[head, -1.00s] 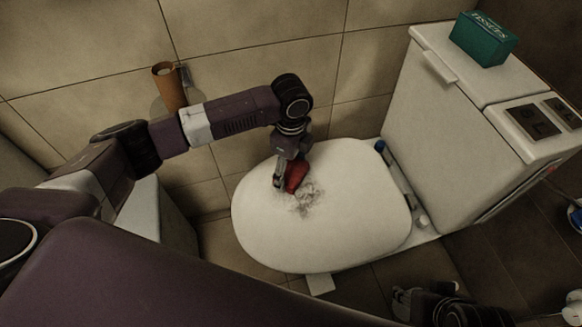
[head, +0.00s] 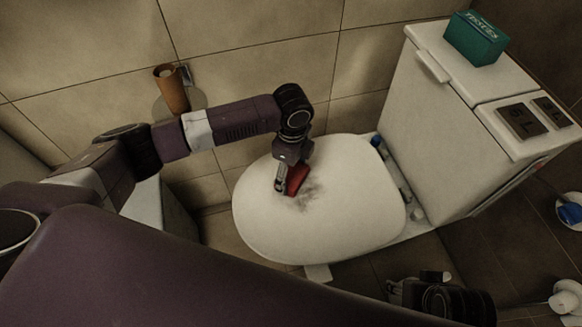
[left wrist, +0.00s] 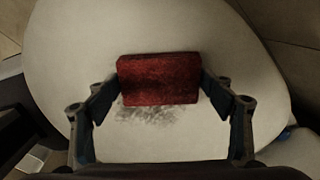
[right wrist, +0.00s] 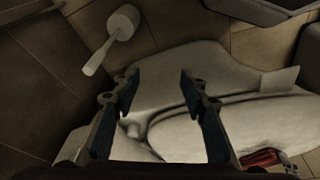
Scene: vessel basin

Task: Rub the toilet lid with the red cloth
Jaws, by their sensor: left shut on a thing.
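The white toilet lid (head: 345,215) is closed and fills the middle of the head view. A dark smudge (head: 310,194) marks it; in the left wrist view the smudge (left wrist: 147,113) shows beside the cloth's lower edge. My left gripper (head: 286,186) is shut on the red cloth (head: 297,180), a block-like piece between its fingers, at the lid's surface beside the smudge. The cloth (left wrist: 160,79) also shows in the left wrist view. My right gripper (right wrist: 158,85) is open and empty, low beside the toilet base (right wrist: 205,70). Whether the cloth touches the lid is hard to tell.
A white tank (head: 440,135) stands right of the lid, with a green tissue box (head: 476,38) on top. An orange-brown cup (head: 171,88) is by the tiled wall. A white brush-like object (right wrist: 122,22) lies on the floor near my right gripper.

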